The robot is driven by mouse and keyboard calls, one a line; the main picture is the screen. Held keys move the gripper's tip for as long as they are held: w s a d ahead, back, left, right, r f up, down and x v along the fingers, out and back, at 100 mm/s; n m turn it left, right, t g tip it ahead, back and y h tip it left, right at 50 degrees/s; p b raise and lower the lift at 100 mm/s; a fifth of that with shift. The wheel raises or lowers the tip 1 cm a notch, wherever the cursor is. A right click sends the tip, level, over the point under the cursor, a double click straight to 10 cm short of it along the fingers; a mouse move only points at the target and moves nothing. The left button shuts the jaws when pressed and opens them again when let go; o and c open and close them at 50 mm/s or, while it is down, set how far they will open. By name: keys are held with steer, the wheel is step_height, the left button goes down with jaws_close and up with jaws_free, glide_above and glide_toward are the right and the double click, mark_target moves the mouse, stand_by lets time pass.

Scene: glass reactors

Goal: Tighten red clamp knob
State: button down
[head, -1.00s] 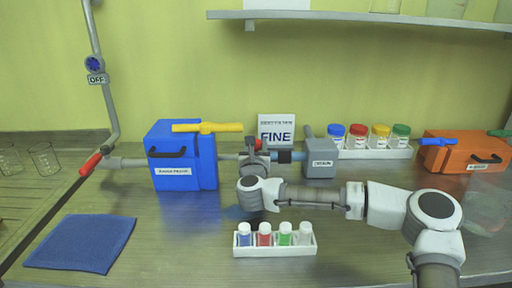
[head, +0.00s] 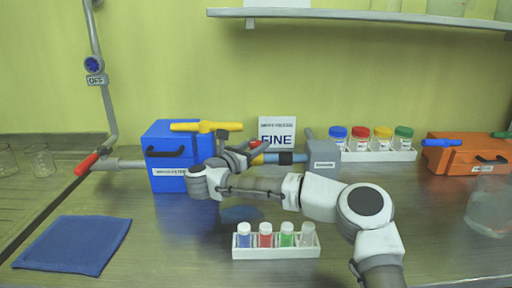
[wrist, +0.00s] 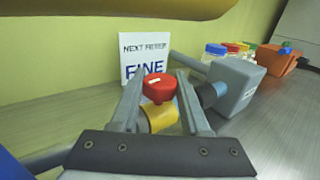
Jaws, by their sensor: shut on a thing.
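The red clamp knob (wrist: 159,87) sits between the two fingers of my gripper (wrist: 157,90) in the wrist view. My gripper is shut on it. A yellow piece (wrist: 160,117) shows just below the knob, on the pipe line. In the head view, a bit of red knob (head: 254,144) shows beside my gripper (head: 246,151), left of the FINE sign. My wrist and the gripper hide much of the clamp there.
A blue box (head: 165,175) with a yellow handle (head: 206,127) stands left of the clamp. A grey box (head: 323,159) stands to the right. A white rack (head: 276,253) of small vials is in front, with a blue mat (head: 75,245) at left.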

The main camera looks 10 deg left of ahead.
stand_by(0.3)
steer(key=shift+c, duration=1.9)
jaws_free()
steer(key=shift+d+n+y+p, duration=0.1)
steer(key=shift+n+y+p, duration=0.2)
steer(key=shift+y, duration=0.2)
